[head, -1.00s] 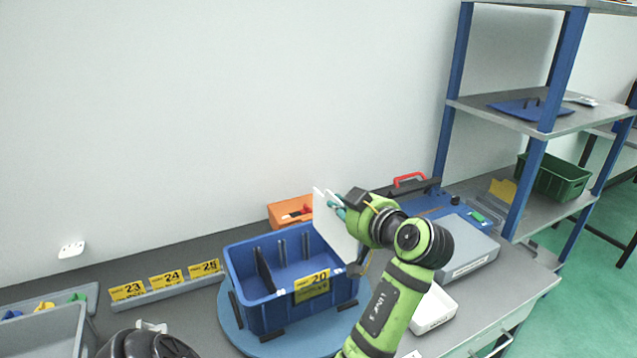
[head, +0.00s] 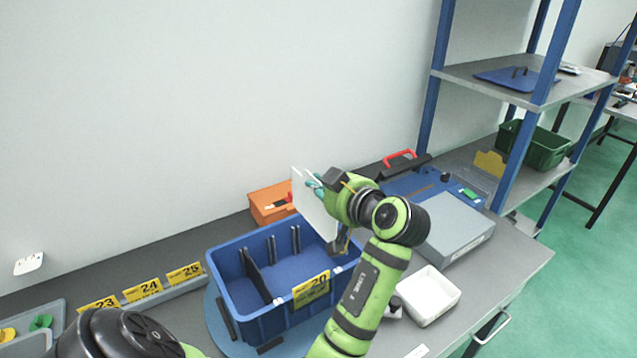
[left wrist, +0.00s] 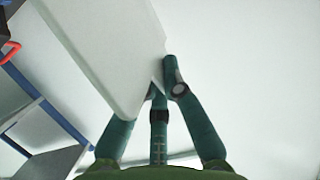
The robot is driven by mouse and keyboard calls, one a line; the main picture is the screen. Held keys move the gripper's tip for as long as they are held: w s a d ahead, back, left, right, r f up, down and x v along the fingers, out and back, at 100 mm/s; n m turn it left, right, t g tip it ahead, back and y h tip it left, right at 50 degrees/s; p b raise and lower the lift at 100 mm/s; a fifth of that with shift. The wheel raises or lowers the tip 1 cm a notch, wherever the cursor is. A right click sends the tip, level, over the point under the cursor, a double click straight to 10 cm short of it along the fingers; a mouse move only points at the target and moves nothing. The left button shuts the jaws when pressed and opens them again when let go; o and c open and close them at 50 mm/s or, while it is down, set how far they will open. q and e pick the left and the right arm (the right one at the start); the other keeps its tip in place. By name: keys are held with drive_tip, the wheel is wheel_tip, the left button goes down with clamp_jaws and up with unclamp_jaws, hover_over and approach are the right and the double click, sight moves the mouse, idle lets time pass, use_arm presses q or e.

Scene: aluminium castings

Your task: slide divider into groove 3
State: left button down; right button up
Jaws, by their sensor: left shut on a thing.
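The divider (head: 313,208) is a thin white plate, held roughly upright above the back right part of the blue bin (head: 262,322). My left gripper (head: 318,186) is shut on the plate. The left wrist view shows the green fingers closed at the edge of the same plate (left wrist: 95,45). The bin has dark vertical groove ribs (head: 271,248) on its inner back wall and a dark divider (head: 257,272) standing in its left part. The plate and arm hide the bin's right end. Groove numbers cannot be read. My right gripper is not in view.
The bin stands on a round blue base (head: 214,318). An orange box (head: 262,208) is behind it, and a white tray (head: 430,296) and grey case (head: 455,238) are to the right. Numbered yellow labels (head: 142,290) line the left. A blue-post shelf (head: 432,120) rises at right.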

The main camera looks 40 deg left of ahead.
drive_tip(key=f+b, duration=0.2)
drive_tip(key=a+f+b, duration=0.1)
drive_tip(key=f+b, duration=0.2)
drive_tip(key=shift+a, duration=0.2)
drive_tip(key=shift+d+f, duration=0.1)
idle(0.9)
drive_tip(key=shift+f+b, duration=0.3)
drive_tip(key=shift+b, duration=0.1)
idle(0.9)
